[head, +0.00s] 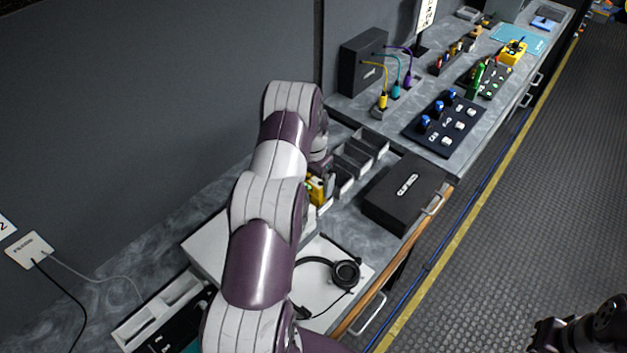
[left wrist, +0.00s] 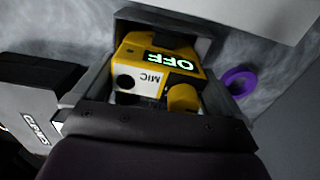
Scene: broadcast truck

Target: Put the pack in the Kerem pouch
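The pack is yellow and black, with a lit "OFF" display and "MIC" lettering, in the left wrist view (left wrist: 160,75). In the head view only a small yellow part of the pack (head: 316,190) shows beside my left arm. My left gripper (left wrist: 158,88) has a grey finger along each side of the pack and appears shut on it. A dark-rimmed grey opening lies just behind the pack. A row of open grey pouches (head: 360,152) stands beside the gripper in the head view; no Kerem label is readable. My right gripper (head: 585,335) is at the lower right corner, its fingers unclear.
A black lidded box (head: 405,195) stands right of the pouches. A headset (head: 345,273) lies on a white surface in front. A purple ring (left wrist: 239,81) is right of the pack. A black knob panel (head: 446,122) and plugged cables are farther back. The aisle floor is clear.

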